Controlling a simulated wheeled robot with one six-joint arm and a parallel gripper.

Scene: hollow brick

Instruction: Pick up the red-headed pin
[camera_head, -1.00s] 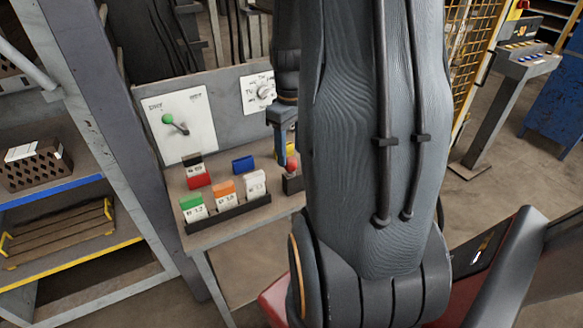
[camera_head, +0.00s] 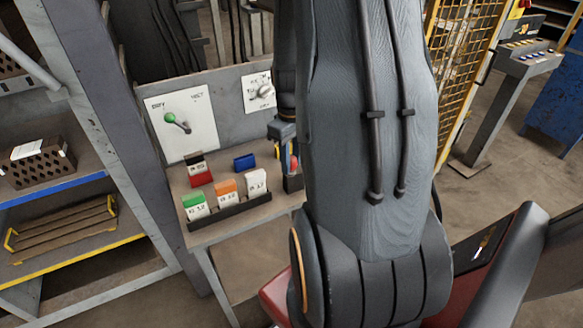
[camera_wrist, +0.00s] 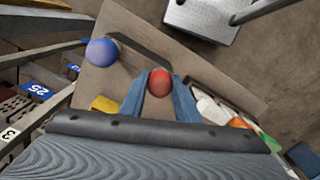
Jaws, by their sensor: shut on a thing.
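The red-headed pin shows its round red head (camera_wrist: 158,83) between the two blue fingers in the wrist view. My gripper (camera_wrist: 159,90) is shut on it, one finger on each side. In the head view the red head (camera_head: 294,162) shows beside the fingers of my gripper (camera_head: 286,150), above a small black holder (camera_head: 293,184). My arm hides part of this area. The pin's shaft is hidden, and I cannot tell whether it is still inside the holder.
A blue ball head (camera_wrist: 102,52) stands left of the pin in the wrist view. A yellow block (camera_wrist: 104,104) lies near the fingers. A panel with a green-knobbed lever (camera_head: 169,118) stands behind.

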